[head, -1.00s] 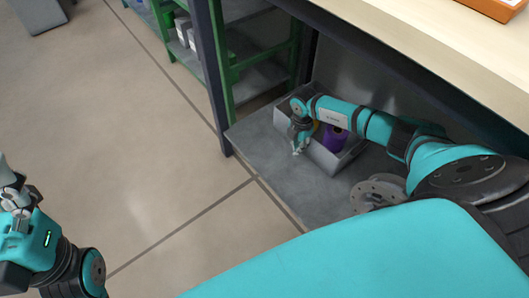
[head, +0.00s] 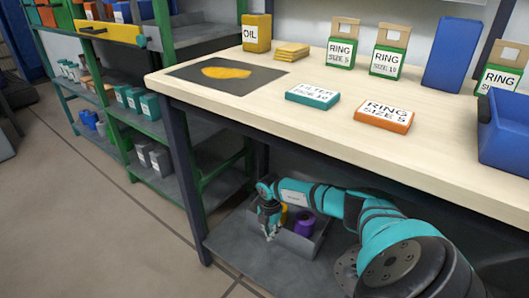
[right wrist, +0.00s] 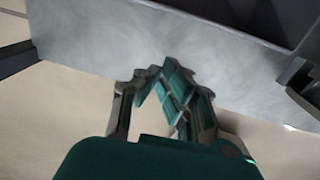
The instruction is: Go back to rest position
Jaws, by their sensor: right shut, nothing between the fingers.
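My right arm reaches under the workbench in the head view, teal and black. My right gripper (head: 270,233) hangs at its end, beside the left end of a grey bin (head: 292,246) on the lower shelf. The right gripper (right wrist: 160,76) also shows in the right wrist view, its fingers shut and empty, with the grey shelf surface (right wrist: 100,40) beyond. My left gripper is not in view.
The bin holds a purple item (head: 305,224) and a yellow one. A green rack (head: 150,150) stands left. Floor at lower left is clear.

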